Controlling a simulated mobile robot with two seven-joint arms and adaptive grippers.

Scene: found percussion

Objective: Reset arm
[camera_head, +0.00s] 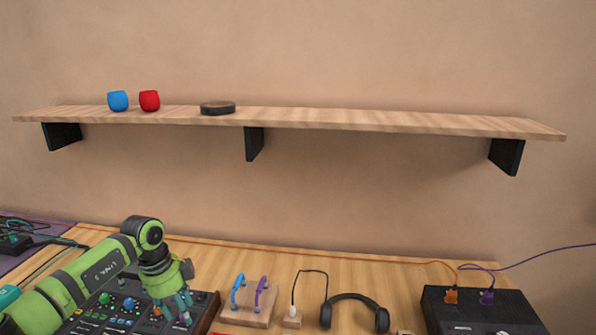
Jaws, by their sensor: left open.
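My left arm comes in from the lower left, green with dark joints. My left gripper (176,308) points down over the right part of a dark control panel with knobs (110,306). The gripper is open and I see nothing held between its fingers. How far its tips are above the panel I cannot tell. My right gripper is not in view.
A wooden shelf (350,117) on the wall holds a blue cup (118,101), a red cup (149,100) and a dark round disc (217,108). On the table stand a wooden block with blue and purple handles (248,304), headphones (356,299) and a black box with cables (480,310).

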